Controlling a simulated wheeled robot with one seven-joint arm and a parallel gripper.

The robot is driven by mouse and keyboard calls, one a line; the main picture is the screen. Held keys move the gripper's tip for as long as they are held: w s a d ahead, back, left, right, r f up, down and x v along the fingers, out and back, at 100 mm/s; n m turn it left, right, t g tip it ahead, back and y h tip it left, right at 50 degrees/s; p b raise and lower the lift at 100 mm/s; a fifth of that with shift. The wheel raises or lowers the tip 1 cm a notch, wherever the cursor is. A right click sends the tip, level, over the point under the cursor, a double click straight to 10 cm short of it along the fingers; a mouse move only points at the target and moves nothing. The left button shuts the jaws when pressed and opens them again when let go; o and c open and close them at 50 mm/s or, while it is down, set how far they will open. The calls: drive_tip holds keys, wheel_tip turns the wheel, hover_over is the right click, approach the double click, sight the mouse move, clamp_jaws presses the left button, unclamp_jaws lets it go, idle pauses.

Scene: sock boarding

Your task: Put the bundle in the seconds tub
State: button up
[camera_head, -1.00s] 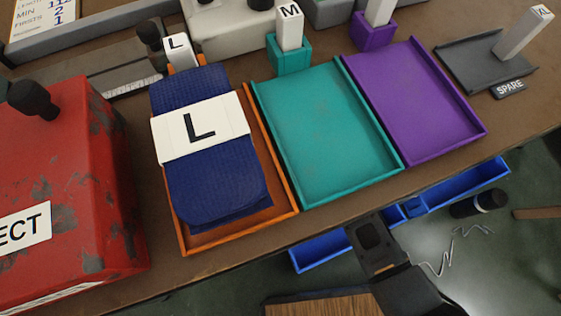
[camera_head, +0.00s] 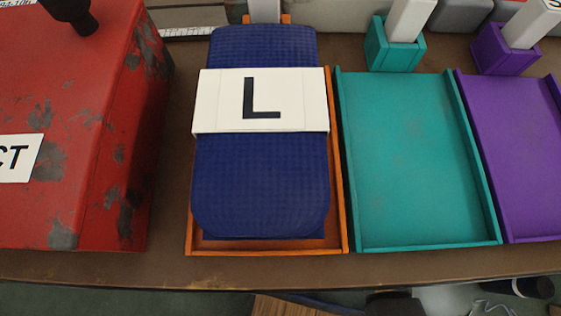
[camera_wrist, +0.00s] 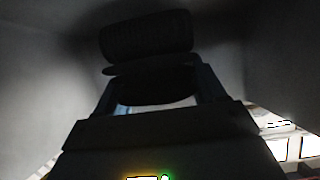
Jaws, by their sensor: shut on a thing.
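A navy-blue folded bundle (camera_head: 262,185) with a white band (camera_head: 208,100) marked L lies in the orange tray (camera_head: 338,190) in the head view. My gripper does not show in the head view. In the dim wrist view, my gripper (camera_wrist: 155,92) is shut on a dark, rounded, ribbed thing (camera_wrist: 148,38). I cannot tell what that thing is. Plain grey surfaces surround it. No tub marked as seconds is readable in the frames now.
A scuffed red box (camera_head: 70,120) with a black knob (camera_head: 75,14) stands left of the orange tray. An empty teal tray (camera_head: 415,160) and a purple tray (camera_head: 525,150) lie to the right. The brown table's front edge (camera_head: 170,280) runs below them.

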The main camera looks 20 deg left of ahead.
drive_tip(key=shift+f+b, duration=0.4)
drive_tip(key=shift+f, duration=1)
drive_tip(key=shift+f, duration=0.1)
drive_tip(key=o, duration=1.1)
drive_tip(key=shift+r, duration=0.25)
drive_tip(key=p+v, duration=0.2)
drive_tip(key=v, duration=1)
drive_tip(key=shift+f, duration=0.1)
